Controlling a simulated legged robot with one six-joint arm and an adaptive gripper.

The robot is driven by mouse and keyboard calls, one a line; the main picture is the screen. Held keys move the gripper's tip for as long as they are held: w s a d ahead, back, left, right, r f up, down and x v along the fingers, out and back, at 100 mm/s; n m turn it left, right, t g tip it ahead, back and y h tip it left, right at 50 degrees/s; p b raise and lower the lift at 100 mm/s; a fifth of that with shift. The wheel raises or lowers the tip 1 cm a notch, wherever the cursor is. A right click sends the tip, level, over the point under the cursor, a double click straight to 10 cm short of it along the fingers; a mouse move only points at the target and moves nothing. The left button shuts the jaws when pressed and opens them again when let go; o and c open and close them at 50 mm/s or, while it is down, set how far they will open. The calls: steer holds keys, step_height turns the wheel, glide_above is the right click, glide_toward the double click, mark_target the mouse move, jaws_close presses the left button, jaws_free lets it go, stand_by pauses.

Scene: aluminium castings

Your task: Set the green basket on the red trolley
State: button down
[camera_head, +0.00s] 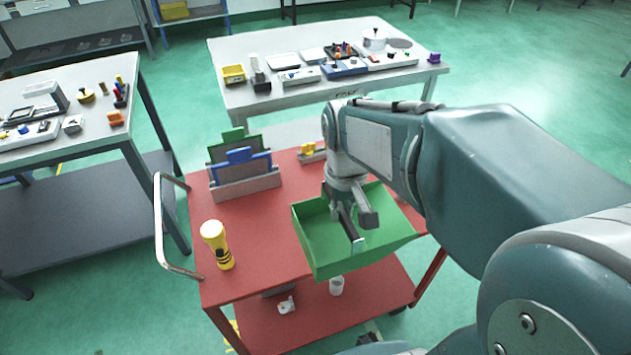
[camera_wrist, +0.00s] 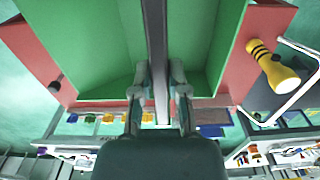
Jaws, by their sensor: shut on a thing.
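The green basket (camera_head: 322,247) is an open tray with sloping walls and a grey bar-like handle across it. My gripper (camera_head: 356,228) reaches down into it and is shut on that handle. In the wrist view my gripper (camera_wrist: 158,82) has a finger on each side of the grey bar, with the green basket (camera_wrist: 95,50) around it. The red trolley (camera_head: 265,242) has its top under the basket. The basket is over the trolley's right part, with its front corner at or past the front edge. I cannot tell whether its bottom touches the top.
A yellow flashlight (camera_head: 216,245) stands at the trolley's front left, beside the metal handle (camera_head: 161,235). A grey rack with green and blue plates (camera_head: 245,184) stands at the back left. Small yellow parts (camera_head: 309,149) are behind the basket. The trolley's middle left is clear.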

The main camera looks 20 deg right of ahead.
steer(key=shift+w, duration=0.3)
steer(key=w+a+f, duration=0.2)
steer(key=w+f, duration=1.1)
steer(key=shift+w+a, duration=0.3)
steer(key=shift+a, duration=0.1)
steer(key=c, duration=0.6)
jaws_free()
steer(key=shift+f, duration=0.1)
steer(key=shift+c, duration=0.2)
